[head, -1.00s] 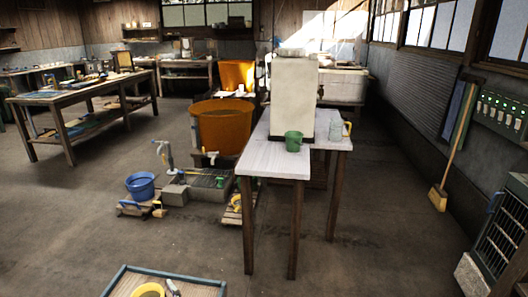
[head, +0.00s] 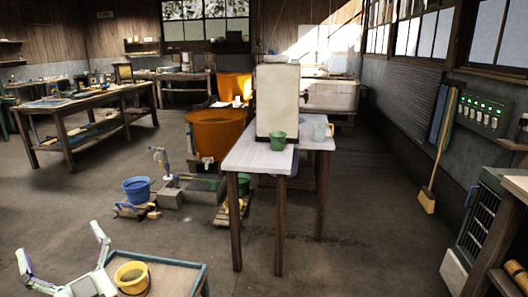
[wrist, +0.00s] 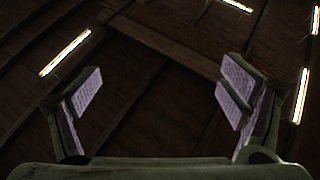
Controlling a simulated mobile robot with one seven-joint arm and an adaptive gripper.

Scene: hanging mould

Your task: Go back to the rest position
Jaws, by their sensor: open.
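My gripper (head: 62,254) is at the lower left of the head view, with its two fingers spread wide and nothing between them. In the wrist view my gripper (wrist: 158,95) also shows open and empty, its pale ridged finger pads apart. Behind the fingers the wrist view shows only dark wooden roof boards and beams (wrist: 150,30), with a few bright slits of light. A yellow bucket (head: 132,277) stands on a blue-rimmed tray (head: 185,262) just right of my gripper in the head view; the gripper appears apart from it.
A white-topped table (head: 258,158) carries a tall pale block (head: 277,98) and a green cup (head: 278,140). A blue bucket (head: 137,188) and an orange tub (head: 215,135) stand beyond. A broom (head: 430,185) leans at the right wall. The middle floor is mostly clear.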

